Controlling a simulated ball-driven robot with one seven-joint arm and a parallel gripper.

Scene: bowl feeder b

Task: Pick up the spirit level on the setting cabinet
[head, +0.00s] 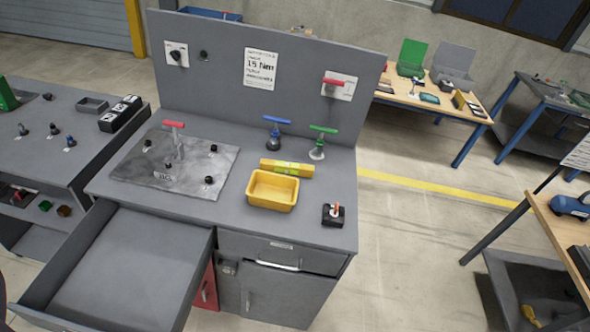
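The spirit level (287,168) looks like a yellow bar with a greenish strip along it. It lies on top of the grey setting cabinet (225,213), just behind a yellow bin (273,190). The bin's back rim is close to the bar's front side; I cannot tell if they touch. My gripper is not in view.
Behind the level stand a blue-handled tool (276,132) and a green-handled tool (320,141). A metal plate (174,160) with knobs lies left. A black box with an orange-tipped lever (334,214) sits front right. An open drawer (130,268) juts out at front left.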

